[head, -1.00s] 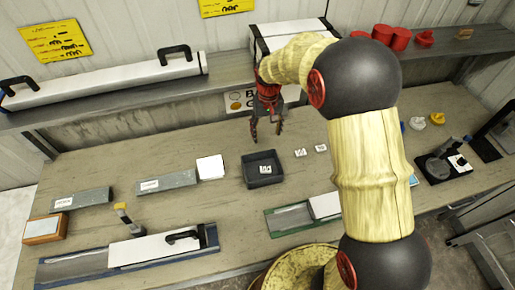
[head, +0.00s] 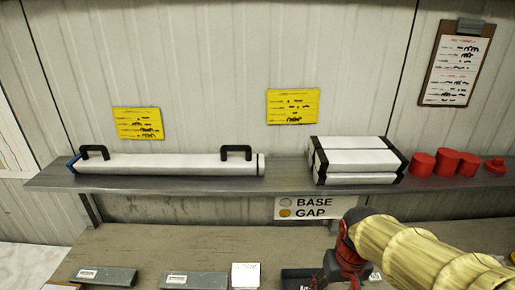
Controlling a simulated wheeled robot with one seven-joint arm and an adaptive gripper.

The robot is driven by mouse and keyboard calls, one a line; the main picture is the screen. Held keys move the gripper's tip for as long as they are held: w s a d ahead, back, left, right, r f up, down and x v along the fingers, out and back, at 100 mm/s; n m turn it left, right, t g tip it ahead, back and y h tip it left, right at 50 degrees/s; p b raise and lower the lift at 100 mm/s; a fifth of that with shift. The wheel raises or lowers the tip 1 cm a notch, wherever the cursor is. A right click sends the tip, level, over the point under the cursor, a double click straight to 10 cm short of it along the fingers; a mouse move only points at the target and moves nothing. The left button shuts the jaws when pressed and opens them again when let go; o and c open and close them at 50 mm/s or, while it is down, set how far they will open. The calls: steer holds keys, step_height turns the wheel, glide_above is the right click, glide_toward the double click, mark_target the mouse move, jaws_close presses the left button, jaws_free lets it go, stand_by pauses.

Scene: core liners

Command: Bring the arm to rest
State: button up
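My arm (head: 425,258) enters the head view from the lower right, with a pale yellow ribbed sleeve. It ends in my red and black gripper (head: 338,272) at the bottom edge, pointing down over the workbench. The fingers are small and partly cut off by the frame, so I cannot tell whether they are apart. I see nothing clearly held. A dark tray (head: 297,279) shows partly just left of my gripper.
The bench (head: 150,243) carries grey blocks (head: 195,280) and a white card (head: 245,275). The shelf (head: 290,180) behind holds a long white handled liner (head: 170,165), white boxes (head: 355,158) and red caps (head: 447,162). A BASE/GAP sign (head: 315,207) hangs below the shelf.

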steer(key=s+r+t+b, duration=0.1)
steer(key=s+t+b, duration=0.3)
steer(key=s+b, duration=0.4)
steer(key=shift+s, duration=0.6)
steer(key=shift+w, duration=0.1)
